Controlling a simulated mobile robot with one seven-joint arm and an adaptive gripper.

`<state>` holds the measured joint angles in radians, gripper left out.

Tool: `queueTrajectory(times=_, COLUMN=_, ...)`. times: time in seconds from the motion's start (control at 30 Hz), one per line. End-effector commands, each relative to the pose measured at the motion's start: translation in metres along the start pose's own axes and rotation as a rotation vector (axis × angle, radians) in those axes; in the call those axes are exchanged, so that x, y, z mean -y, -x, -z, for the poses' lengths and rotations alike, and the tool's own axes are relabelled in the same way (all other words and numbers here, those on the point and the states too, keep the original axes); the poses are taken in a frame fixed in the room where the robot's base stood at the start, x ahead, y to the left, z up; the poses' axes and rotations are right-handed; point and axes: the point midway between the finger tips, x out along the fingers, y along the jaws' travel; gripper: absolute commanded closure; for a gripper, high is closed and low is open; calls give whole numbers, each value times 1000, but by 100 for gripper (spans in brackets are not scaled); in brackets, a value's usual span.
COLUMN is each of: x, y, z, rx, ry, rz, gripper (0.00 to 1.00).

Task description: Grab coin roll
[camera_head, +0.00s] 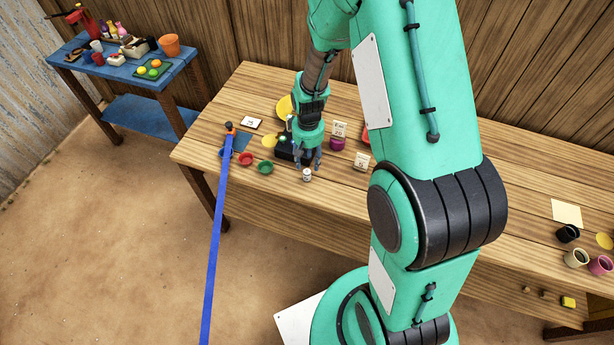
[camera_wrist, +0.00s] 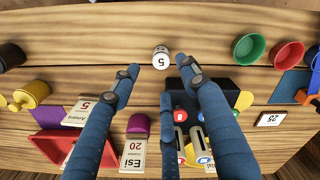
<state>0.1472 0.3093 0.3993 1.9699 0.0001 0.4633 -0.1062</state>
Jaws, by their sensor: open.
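The coin roll (camera_head: 307,175) is a small white cylinder standing near the front edge of the wooden table. In the wrist view the coin roll (camera_wrist: 161,58) shows a "5" and lies just beyond the fingertips, in line with the gap between them. My gripper (camera_head: 306,160) is above the table, close to the roll. Its blue-grey fingers are spread in the wrist view (camera_wrist: 160,76), with nothing between them. I cannot tell from the pictures whether any finger touches the roll.
A green bowl (camera_wrist: 249,47) and a red bowl (camera_wrist: 287,54) stand beside the roll. A dark balance with round coloured pads, a purple cup (camera_wrist: 138,124) and a card reading "Esi 20" (camera_wrist: 132,156) sit close by the fingers. The table's front strip is mostly clear.

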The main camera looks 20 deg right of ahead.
Motion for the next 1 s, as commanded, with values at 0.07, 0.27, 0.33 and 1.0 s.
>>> queueTrajectory(times=0.07, x=0, y=-10, z=-1, rx=2, ry=0, rz=0, gripper=55)
queueTrajectory(times=0.27, x=0, y=-17, z=0, rx=-1, ry=0, rz=0, gripper=55)
queueTrajectory(times=0.33, x=0, y=-17, z=0, rx=-1, ry=0, rz=0, gripper=55)
queueTrajectory(times=1.0, x=5, y=-57, z=-2, rx=2, ry=0, rz=0, gripper=55)
